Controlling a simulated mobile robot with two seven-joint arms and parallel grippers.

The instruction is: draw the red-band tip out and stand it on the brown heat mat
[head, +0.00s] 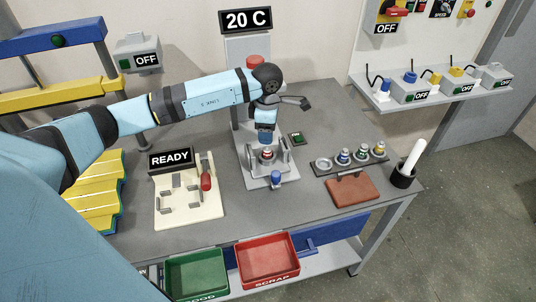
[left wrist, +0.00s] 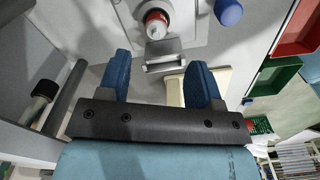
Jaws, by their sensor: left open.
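The red-band tip (head: 267,154) stands upright in a grey fixture (head: 268,181) in the middle of the bench. It also shows in the left wrist view (left wrist: 156,22), with a white top and a red band. My left gripper (head: 266,138) is just above the tip in the head view. In the left wrist view its blue fingers (left wrist: 161,78) are apart with nothing between them, and the tip lies beyond them. The brown heat mat (head: 352,190) lies bare at the bench's right front. My right gripper is not in view.
A rack (head: 350,163) behind the mat holds several banded tips and one empty ring. A black cup (head: 402,177) with a white rod stands right of it. A cream board (head: 190,203) lies left. Green (head: 196,275) and red (head: 267,261) trays hang in front.

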